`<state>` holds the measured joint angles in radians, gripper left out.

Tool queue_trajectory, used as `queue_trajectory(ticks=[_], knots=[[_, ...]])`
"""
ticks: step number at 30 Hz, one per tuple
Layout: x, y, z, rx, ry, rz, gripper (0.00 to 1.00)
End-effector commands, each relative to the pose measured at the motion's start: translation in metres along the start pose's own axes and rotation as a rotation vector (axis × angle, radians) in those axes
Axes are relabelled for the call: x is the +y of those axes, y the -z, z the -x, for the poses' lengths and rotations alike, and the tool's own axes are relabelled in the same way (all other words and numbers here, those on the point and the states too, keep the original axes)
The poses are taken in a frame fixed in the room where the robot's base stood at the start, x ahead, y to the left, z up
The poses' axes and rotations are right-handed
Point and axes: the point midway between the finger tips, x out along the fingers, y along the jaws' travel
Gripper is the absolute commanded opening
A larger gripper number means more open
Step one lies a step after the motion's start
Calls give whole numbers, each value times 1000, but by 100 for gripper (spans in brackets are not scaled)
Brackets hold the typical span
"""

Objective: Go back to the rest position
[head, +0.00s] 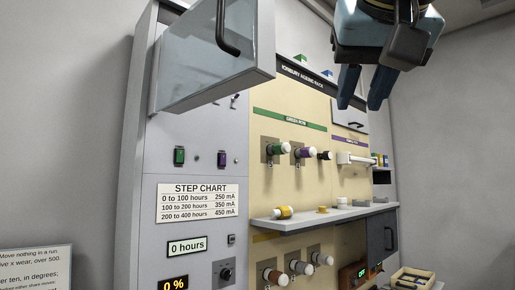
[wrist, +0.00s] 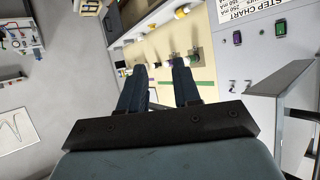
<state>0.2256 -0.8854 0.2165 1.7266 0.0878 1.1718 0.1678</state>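My gripper (head: 364,90) is raised at the upper right of the head view, in front of the rack. Its two dark blue fingers point down and are apart, with nothing seen between them. In the wrist view my gripper (wrist: 160,88) also shows a gap between its fingers. Behind it stands the ageing rack (head: 347,126) with its cream panel, several plugged knobs and a shelf (head: 350,213). A yellow-ended cylinder (head: 283,212) lies on the shelf. No rest position is marked in view.
A clear-fronted door (head: 213,60) with a black handle stands open at the rack's upper left. A grey cabinet (head: 391,236) and a tray (head: 411,279) are low on the right. A text sign (head: 36,268) is at lower left. Bare wall flanks the rack.

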Motion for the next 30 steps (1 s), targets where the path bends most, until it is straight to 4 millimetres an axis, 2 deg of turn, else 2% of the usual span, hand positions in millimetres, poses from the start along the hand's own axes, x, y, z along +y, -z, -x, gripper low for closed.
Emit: queue_trajectory(ticks=[1,6,11,15,18,22,25,30], knots=[[12,-14,-28,-48,0,0,32],[47,-68,-110,-194,-2,14,32],[73,-136,-176,-334,5,37,32],[91,-204,-221,-456,16,63,32],[99,-248,-242,-527,26,81,32],[106,-289,-256,-592,36,101,32],[111,-305,-261,-615,39,107,32],[112,-310,-262,-623,41,111,32]])
